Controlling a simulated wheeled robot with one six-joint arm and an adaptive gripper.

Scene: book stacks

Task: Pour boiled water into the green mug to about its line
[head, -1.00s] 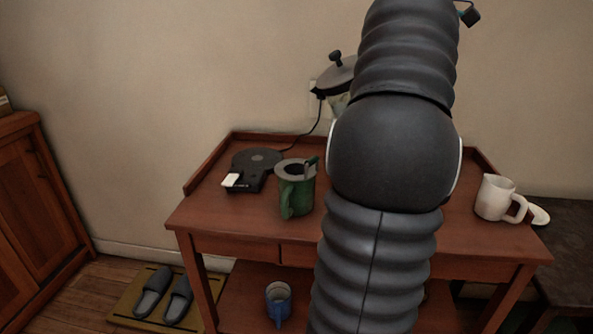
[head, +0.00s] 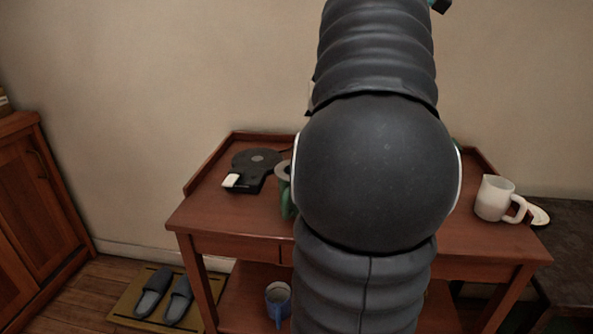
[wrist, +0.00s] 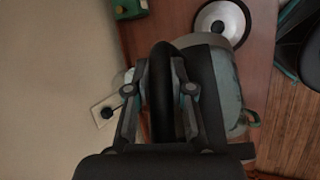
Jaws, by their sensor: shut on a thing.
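In the wrist view my gripper (wrist: 160,72) is shut on a black handle (wrist: 165,105), which belongs to the kettle with a greenish see-through body (wrist: 226,85). The kettle is hidden behind my arm in the head view. The green mug (head: 286,201) stands on the table, mostly covered by my arm; its left edge and part of its grey rim show. A green curved piece (wrist: 250,118) past the kettle body in the wrist view looks like its handle. The mug's line and the water level cannot be made out.
A black kettle base (head: 255,167) lies on the wooden table (head: 215,215), left of the mug. A white mug (head: 494,198) stands at right. A blue mug (head: 278,302) is on the lower shelf.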

